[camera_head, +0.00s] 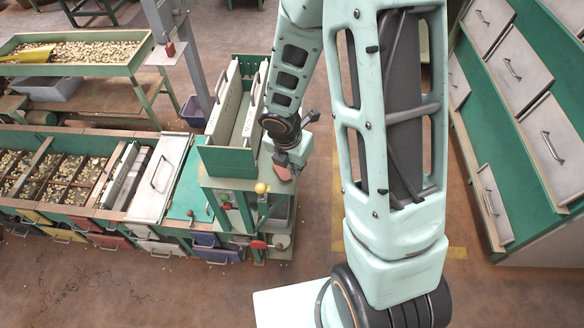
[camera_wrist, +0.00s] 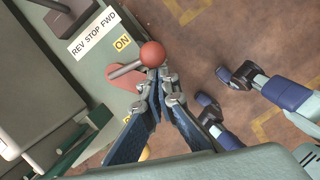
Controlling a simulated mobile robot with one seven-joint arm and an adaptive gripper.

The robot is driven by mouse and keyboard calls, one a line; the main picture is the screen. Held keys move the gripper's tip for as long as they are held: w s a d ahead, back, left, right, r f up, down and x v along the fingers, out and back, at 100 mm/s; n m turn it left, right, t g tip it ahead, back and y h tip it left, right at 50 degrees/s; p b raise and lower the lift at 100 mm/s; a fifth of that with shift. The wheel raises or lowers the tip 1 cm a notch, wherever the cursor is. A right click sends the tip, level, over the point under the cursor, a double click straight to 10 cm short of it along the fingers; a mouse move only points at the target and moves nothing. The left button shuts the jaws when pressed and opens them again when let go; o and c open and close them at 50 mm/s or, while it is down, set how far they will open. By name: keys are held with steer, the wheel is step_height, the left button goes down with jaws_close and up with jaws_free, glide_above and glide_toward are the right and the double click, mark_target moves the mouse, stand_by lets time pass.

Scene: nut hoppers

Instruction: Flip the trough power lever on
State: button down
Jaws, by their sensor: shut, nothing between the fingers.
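A lever with a red ball knob (camera_wrist: 152,54) and a short grey rod stands on a red plate (camera_wrist: 124,78) in the wrist view. A yellow ON label (camera_wrist: 122,42) lies just beyond the rod. My gripper (camera_wrist: 160,82) is shut and empty, its fingertips right at the near side of the knob; whether they touch it I cannot tell. A small yellow patch (camera_wrist: 143,153) shows partly behind the fingers, its text hidden. In the head view my gripper (camera_head: 291,158) is at the right end of the green machine, by a red part (camera_head: 283,173); the knob is not clear there.
A REV STOP FWD label (camera_wrist: 94,32) is beside the ON label. The green sorting bench (camera_head: 180,200) with nut bins runs left in the head view; a raised trough (camera_head: 85,70) stands behind. Green drawer cabinets (camera_head: 530,110) stand right.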

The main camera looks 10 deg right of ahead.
steer(key=shift+w+d+p, duration=0.3)
steer(key=shift+w+d, duration=0.15)
steer(key=shift+d, duration=0.1)
steer(key=shift+w+d, duration=0.1)
stand_by(0.4)
